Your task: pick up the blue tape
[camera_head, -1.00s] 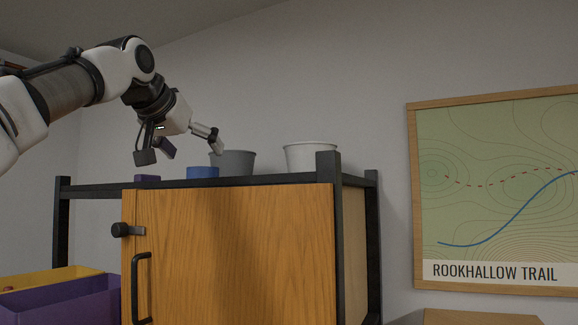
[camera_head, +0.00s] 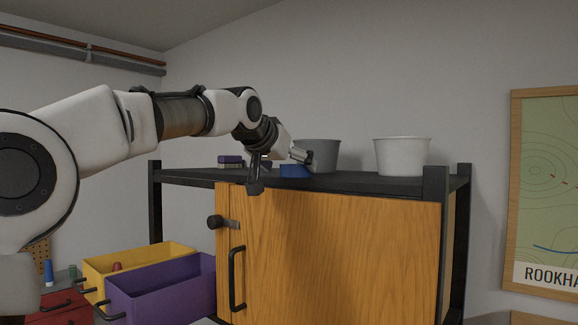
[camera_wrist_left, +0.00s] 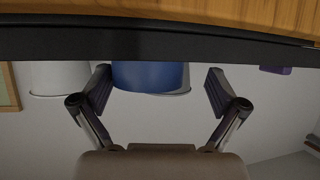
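The blue tape (camera_head: 294,171) sits on the black top shelf (camera_head: 345,182) of the wooden cabinet, near its front edge. My left gripper (camera_head: 281,172) is at shelf height beside it, with one finger in front of the shelf edge and the other close to the tape. In the left wrist view, my left gripper (camera_wrist_left: 157,92) is open, and the blue tape (camera_wrist_left: 150,77) shows between its two spread fingers without visible contact. The shelf edge hides part of the tape there. My right gripper is not in view.
A grey bucket (camera_head: 320,156) stands behind the tape, and a white bucket (camera_head: 402,156) stands to the right. A purple item (camera_head: 230,160) lies on the shelf at left. The cabinet door (camera_head: 335,255) is below. Yellow (camera_head: 140,258) and purple (camera_head: 165,293) bins stand lower left.

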